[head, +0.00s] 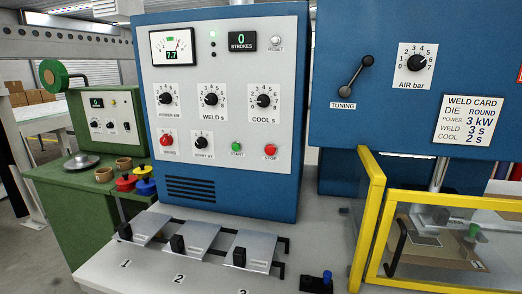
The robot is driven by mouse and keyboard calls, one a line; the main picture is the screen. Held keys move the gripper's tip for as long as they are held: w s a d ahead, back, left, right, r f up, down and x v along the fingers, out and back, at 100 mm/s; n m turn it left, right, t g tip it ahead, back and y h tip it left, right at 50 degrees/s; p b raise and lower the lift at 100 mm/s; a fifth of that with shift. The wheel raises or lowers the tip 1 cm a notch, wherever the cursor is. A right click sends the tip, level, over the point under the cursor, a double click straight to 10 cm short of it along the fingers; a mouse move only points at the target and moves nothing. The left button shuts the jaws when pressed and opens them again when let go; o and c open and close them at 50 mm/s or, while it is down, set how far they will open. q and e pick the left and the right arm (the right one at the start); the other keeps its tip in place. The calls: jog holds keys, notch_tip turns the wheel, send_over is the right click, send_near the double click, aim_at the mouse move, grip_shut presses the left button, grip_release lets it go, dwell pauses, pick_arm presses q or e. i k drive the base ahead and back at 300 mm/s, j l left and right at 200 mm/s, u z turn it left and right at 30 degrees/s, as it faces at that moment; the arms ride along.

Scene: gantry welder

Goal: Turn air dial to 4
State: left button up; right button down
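The air dial (416,62) is a black knob on a white plate labelled "AIR bar", with a scale of numbers around its top. It sits on the blue panel (346,126) at the upper right. The knob's pointer is too small to read for certain. Neither of my grippers shows in the head view, so nothing is seen touching the dial.
A tuning crank (355,76) is left of the air dial, and a weld card (468,121) is right of it. A yellow-framed guard (368,215) stands below. The main blue cabinet (224,184) carries several other dials. Numbered grey plates (197,238) lie in front.

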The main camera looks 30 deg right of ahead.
aim_at(416, 63)
jog(key=z, duration=1.8)
jog(key=l+z, duration=0.2)
jog(key=z, duration=0.75)
jog(key=k+l, duration=0.05)
